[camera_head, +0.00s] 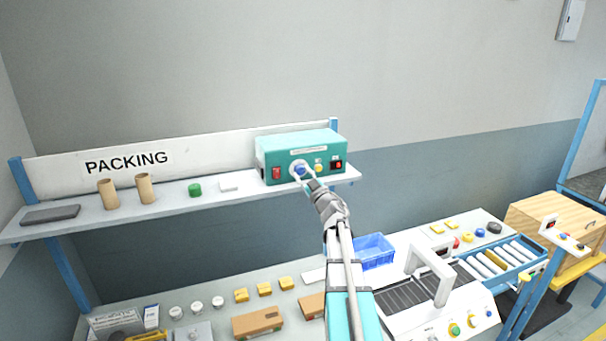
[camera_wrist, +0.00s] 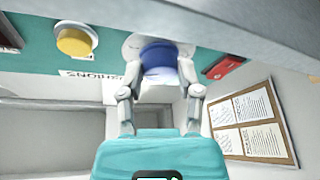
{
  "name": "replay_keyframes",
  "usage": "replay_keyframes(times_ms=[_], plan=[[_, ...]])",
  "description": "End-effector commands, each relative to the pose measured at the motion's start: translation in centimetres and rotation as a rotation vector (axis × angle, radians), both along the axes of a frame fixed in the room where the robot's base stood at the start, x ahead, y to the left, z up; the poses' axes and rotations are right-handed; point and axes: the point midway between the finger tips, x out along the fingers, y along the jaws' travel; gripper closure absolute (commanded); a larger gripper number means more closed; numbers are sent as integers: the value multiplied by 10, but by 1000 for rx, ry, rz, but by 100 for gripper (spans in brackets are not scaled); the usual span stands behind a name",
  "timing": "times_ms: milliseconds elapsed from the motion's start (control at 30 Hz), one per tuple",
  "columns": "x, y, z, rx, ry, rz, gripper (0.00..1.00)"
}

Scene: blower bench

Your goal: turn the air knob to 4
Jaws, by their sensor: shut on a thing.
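The teal blower box (camera_head: 298,143) stands at the right end of the upper shelf. Its blue air knob (camera_head: 299,169) is on the front face, on a pale round dial, between a red switch and a yellow button. My gripper (camera_head: 303,178) is at the knob. In the wrist view, the blue knob (camera_wrist: 158,57) sits between the two fingertips, and my gripper (camera_wrist: 160,88) is shut on it. The dial (camera_wrist: 134,45) is partly visible, but its numbers and the knob's pointer cannot be read.
The yellow button (camera_wrist: 75,41) and a red switch (camera_wrist: 224,67) flank the knob closely. The shelf (camera_head: 120,219) holds cardboard tubes, a green cap and a grey tray. Below my arm are a blue bin (camera_head: 373,252) and a white sealer machine (camera_head: 432,272).

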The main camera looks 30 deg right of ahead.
Motion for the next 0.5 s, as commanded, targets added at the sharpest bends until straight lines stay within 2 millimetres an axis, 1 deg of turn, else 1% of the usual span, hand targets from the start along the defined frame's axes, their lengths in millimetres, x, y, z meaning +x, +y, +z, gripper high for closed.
replay_keyframes(times_ms=[33,200,500], plan=[[1,-2,3,-38,7,0,100],[1,-2,4,-166,38,1,100],[1,-3,3,-300,69,0,100]])
